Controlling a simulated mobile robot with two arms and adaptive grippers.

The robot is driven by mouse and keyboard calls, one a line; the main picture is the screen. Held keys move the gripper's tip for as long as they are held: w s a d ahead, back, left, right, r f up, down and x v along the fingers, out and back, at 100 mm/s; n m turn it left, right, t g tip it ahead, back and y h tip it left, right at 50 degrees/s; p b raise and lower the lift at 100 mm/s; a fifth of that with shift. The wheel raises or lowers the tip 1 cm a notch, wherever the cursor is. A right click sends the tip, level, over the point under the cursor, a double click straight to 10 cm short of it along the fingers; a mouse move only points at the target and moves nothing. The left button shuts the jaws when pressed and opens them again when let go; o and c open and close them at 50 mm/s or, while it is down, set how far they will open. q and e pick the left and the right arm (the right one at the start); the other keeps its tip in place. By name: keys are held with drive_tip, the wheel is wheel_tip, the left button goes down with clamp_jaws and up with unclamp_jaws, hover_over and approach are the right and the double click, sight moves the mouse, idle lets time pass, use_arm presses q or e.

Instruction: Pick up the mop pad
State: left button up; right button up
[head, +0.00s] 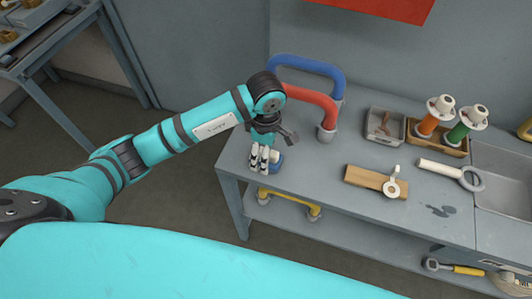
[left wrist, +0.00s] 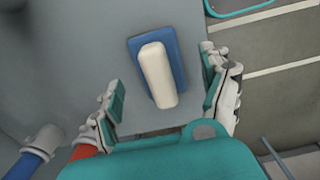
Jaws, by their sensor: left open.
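The mop pad appears to be the flat blue pad with a cream block on top. It lies on the grey workbench (head: 335,130) near its left end. In the head view, the mop pad (head: 278,161) is partly hidden behind my left gripper (head: 260,160). In the left wrist view, the mop pad (left wrist: 157,75) shows whole, a little tilted, between the two spread fingers of my left gripper (left wrist: 163,78). The gripper is open, with a visible gap on both sides of the pad. My right gripper is not in view.
Blue (head: 310,65) and red (head: 312,95) pipes stand behind the gripper. To the right are a clear box (head: 384,125), a wooden block (head: 372,181), a white-handled ring tool (head: 450,173) and a tray with orange and green spools (head: 438,140). A yellow handle (head: 288,199) lies on the lower shelf.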

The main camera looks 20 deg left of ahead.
use_arm(q)
drive_tip(key=shift+f, duration=1.05)
drive_tip(key=c, duration=1.3)
drive_tip(key=shift+o, duration=0.2)
drive_tip(key=shift+r, duration=0.1)
drive_tip(key=shift+r, duration=0.45)
wheel_tip(320, 180, up, 2)
drive_tip(key=shift+w+r+b, duration=0.1)
drive_tip(key=shift+b, duration=0.7)
drive_tip(key=s+d+r+b, duration=0.1)
drive_tip(key=s+d, duration=0.3)
drive_tip(key=s, duration=0.3)
drive_tip(key=s+d+b, duration=0.2)
drive_tip(key=s+d, duration=0.2)
drive_tip(key=s, duration=0.3)
drive_tip(key=shift+r, duration=0.4)
